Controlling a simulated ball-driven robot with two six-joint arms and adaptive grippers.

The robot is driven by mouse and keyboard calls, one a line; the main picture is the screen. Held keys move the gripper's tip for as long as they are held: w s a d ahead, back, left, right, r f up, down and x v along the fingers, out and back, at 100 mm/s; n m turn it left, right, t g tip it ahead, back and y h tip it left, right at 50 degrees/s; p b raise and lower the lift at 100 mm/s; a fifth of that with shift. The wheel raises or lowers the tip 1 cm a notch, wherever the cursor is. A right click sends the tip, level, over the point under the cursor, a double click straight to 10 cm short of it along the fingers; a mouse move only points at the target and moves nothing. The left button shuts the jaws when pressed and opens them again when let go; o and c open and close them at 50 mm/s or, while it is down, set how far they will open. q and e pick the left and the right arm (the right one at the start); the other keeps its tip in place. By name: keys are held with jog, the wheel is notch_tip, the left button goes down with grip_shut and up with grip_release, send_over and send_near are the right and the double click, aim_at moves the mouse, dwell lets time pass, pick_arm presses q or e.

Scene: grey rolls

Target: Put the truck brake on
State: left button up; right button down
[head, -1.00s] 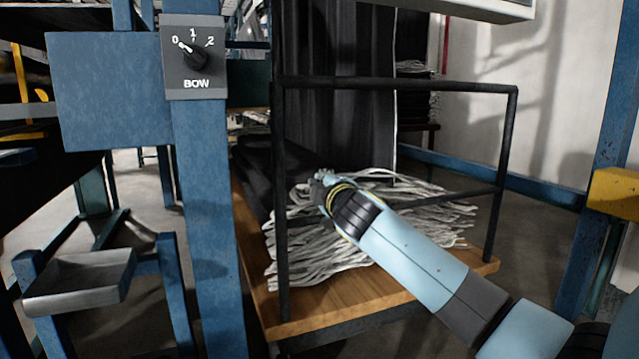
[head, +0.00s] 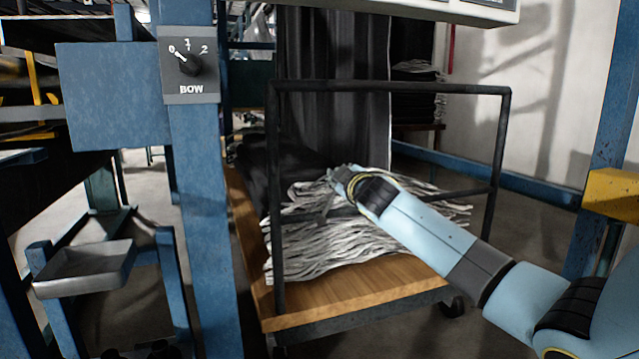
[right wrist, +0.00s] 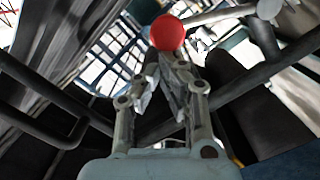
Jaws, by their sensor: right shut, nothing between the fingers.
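The truck is a cart with a wooden deck (head: 350,302) and a black tubular rail (head: 400,86). It carries a heap of grey-white strands (head: 340,250) and dark cloth. My right arm reaches in from the right, and my right gripper (head: 330,200) is over the strands near the rail. In the right wrist view the gripper (right wrist: 167,78) is shut and empty. A red round knob (right wrist: 168,33) shows just beyond the fingertips in that view; I cannot tell whether it touches them or whether it is the brake. No brake is clear in the head view. My left gripper is out of view.
A blue post (head: 200,230) with a BOW dial (head: 190,68) stands left of the truck. A grey tray (head: 85,270) is at lower left. Dark cloth (head: 335,100) hangs behind the rail. A castor (head: 453,306) shows under the deck. Floor is clear at right.

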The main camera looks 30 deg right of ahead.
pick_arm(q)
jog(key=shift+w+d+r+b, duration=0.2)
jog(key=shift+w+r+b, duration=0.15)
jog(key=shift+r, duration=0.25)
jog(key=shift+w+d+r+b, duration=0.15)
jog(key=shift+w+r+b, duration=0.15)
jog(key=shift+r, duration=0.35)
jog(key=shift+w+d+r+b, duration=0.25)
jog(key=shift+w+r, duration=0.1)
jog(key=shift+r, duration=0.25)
pick_arm(e)
jog(key=s+d+f+m+y, duration=0.1)
jog(key=d+f+m, duration=0.4)
jog(key=d+m, duration=0.1)
jog(key=shift+s+d, duration=0.35)
jog(key=shift+d, duration=0.4)
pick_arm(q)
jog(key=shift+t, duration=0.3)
pick_arm(e)
jog(key=shift+f, duration=0.1)
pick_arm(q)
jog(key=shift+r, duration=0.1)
